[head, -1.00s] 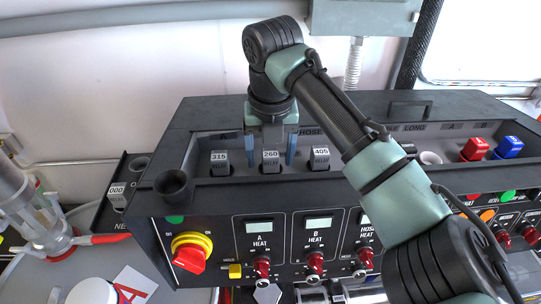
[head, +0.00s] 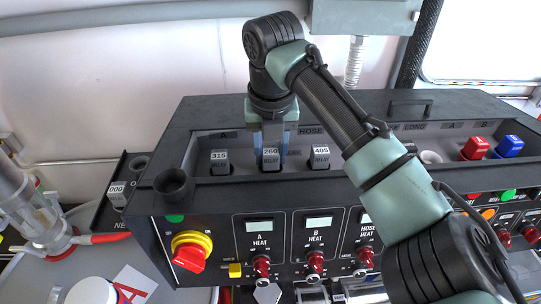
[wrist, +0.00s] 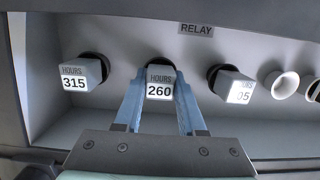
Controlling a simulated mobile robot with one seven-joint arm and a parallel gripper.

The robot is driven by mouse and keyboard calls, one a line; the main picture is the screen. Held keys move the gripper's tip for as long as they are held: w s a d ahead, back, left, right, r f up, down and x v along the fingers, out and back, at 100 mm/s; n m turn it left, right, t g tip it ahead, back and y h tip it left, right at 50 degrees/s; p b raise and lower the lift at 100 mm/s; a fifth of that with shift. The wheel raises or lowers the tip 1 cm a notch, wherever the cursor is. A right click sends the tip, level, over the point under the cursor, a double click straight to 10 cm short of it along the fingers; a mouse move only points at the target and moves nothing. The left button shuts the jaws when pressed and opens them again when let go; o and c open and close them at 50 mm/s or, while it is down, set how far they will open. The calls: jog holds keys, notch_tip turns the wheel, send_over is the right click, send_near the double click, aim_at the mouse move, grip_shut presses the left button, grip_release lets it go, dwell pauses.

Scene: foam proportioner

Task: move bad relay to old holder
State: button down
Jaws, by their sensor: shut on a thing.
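Three grey relays with hour labels sit in a row in the panel's recess: 315 (head: 220,160), 260 (head: 271,158) and 405 (head: 321,158). My gripper (head: 271,148) reaches down from above, its blue fingers closed on the sides of the 260 relay. In the wrist view the 315 relay (wrist: 82,76) is left of the gripper, the 260 relay (wrist: 160,84) is between the fingers, and the third relay (wrist: 236,86) is at right, its label partly washed out. The 260 relay is still in its socket. No label reading "old" is legible on any holder.
A black holder (head: 104,217) at left bears a 000 relay (head: 117,194). A round black cup (head: 173,182) stands at the panel's left corner. Empty round sockets (wrist: 283,83) lie right of the relays. Red (head: 474,148) and blue (head: 508,146) plugs are further right.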

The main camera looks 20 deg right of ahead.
aim_at(271, 150)
notch_tip(271, 150, up, 15)
jog(key=p, duration=0.4)
jog(key=shift+f, duration=0.25)
